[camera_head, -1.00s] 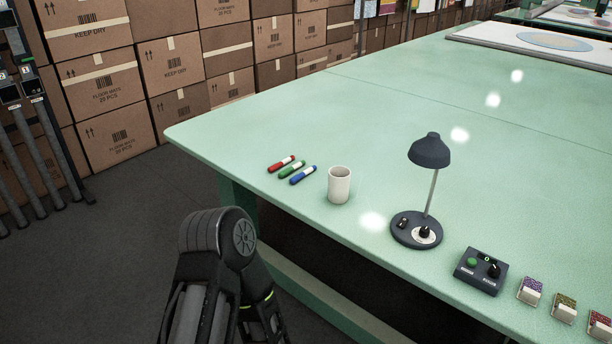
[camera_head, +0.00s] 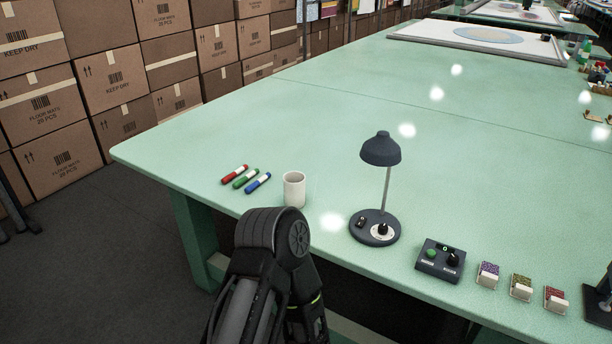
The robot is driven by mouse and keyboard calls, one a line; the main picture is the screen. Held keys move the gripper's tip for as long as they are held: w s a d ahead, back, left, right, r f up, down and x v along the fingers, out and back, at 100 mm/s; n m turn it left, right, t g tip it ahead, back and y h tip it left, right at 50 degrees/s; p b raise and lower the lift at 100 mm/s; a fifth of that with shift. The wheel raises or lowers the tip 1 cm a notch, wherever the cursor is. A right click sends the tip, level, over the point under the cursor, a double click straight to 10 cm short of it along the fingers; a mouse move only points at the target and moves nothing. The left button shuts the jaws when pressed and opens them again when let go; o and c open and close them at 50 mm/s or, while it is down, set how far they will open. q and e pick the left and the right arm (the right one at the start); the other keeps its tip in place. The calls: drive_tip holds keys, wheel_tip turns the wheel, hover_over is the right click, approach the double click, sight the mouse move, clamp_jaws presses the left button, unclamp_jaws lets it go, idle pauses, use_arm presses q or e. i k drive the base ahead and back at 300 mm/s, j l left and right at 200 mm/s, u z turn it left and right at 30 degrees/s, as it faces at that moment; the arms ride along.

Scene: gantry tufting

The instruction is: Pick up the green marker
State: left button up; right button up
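The green marker (camera_head: 246,178) lies on the green table near its front left edge. It is between a red marker (camera_head: 234,174) on its left and a blue marker (camera_head: 258,183) on its right. The three lie roughly parallel and slightly apart. A dark arm link of mine shows at the bottom centre, in front of the table edge and below the markers. Neither gripper's fingers are in the picture.
A white cup (camera_head: 293,189) stands just right of the markers. A dark desk lamp (camera_head: 380,150), a control box (camera_head: 440,260) and several small card holders (camera_head: 488,275) follow along the front edge. The green table (camera_head: 290,120) is clear behind them. Stacked cartons (camera_head: 113,77) stand at the left.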

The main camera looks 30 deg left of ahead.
sight(236, 185)
drive_tip(key=j+z, duration=0.45)
drive_tip(key=k+j+z, duration=0.1)
drive_tip(key=j+z, duration=0.35)
drive_tip(key=k+j+z, duration=0.1)
drive_tip(key=j+z, duration=0.35)
drive_tip(key=k+j+z, duration=0.15)
drive_tip(key=k+j, duration=0.3)
drive_tip(key=j, duration=0.35)
drive_tip(key=k+j+z, duration=0.15)
drive_tip(key=k+j, duration=0.35)
drive_tip(key=j, duration=0.25)
drive_tip(key=k+j+z, duration=0.15)
drive_tip(key=k+j, duration=0.4)
drive_tip(key=j, duration=0.15)
